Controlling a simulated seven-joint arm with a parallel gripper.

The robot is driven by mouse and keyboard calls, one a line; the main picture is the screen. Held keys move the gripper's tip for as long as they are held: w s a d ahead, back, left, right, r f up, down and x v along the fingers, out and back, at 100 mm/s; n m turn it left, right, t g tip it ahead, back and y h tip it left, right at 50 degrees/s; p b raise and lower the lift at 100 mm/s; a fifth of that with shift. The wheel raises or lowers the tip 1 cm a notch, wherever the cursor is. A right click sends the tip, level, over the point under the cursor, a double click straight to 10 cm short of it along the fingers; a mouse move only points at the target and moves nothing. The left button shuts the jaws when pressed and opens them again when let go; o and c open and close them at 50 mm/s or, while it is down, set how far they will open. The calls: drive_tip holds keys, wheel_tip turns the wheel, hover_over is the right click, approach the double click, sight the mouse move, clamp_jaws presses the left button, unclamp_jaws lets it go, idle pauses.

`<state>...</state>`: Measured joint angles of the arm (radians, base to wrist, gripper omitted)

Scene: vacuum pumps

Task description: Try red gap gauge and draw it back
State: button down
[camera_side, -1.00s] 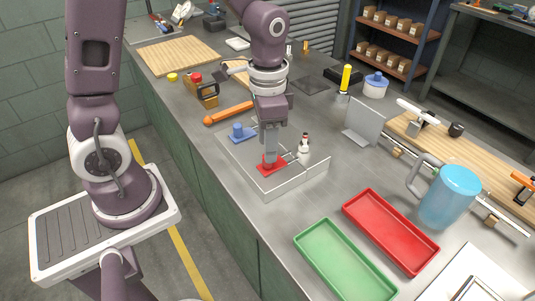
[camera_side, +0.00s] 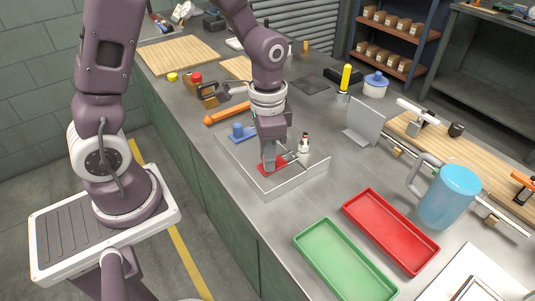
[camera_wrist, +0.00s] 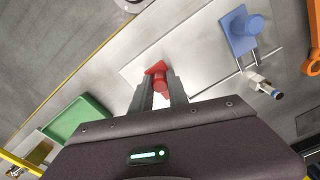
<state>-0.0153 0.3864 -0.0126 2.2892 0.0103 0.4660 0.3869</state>
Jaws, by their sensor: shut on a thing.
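The red gap gauge (camera_side: 264,168) is a flat red plate with a round red knob, low in the grey tray (camera_side: 291,186) in the side view. My gripper (camera_side: 269,168) points down and is shut on the knob. In the wrist view the red gauge (camera_wrist: 159,76) shows between my fingertips (camera_wrist: 160,98). The blue gauge (camera_side: 238,131) lies in the far left part of the tray, apart from my gripper; it also shows in the wrist view (camera_wrist: 243,30). My fingers partly hide the red gauge, so I cannot tell if it touches the tray floor.
A red tray (camera_side: 390,232) and a green tray (camera_side: 345,262) lie to the front right. An orange tool (camera_side: 228,113) lies behind the grey tray. A blue jug (camera_side: 449,196) stands at the right.

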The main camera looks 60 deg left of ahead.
sight(280, 160)
drive_tip(key=shift+w, duration=1.9)
idle(0.6)
drive_tip(key=shift+s, duration=0.1)
drive_tip(key=shift+s, duration=1.9)
drive_tip(key=c, duration=1.2)
unclamp_jaws()
drive_tip(key=shift+c, duration=0.2)
drive_tip(key=shift+r, duration=0.15)
